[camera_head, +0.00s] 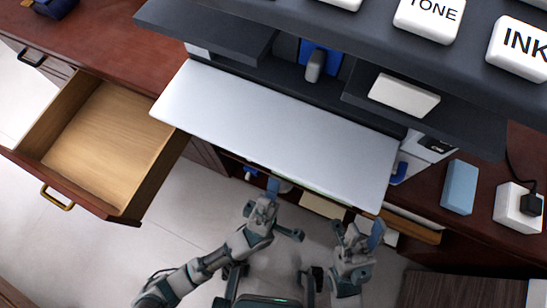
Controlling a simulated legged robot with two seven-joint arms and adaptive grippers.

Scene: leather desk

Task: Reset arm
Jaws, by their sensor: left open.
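My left gripper (272,188) is near the middle of the head view, in front of the front edge of the grey-white board (275,130). It is open and I see nothing in it. My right gripper (374,236) is lower and further right, near the board's front right corner. Its fingers are small and seen at an angle, so I cannot tell whether they are open or shut. Both arms are bent close to my body over the pale floor.
An empty wooden drawer (105,145) stands pulled out at the left. A dark shelf unit (215,32) hangs over the back, with white blocks marked TONE (430,14) and INK (520,45). A blue block (459,187) and a white adapter (519,208) lie at the right.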

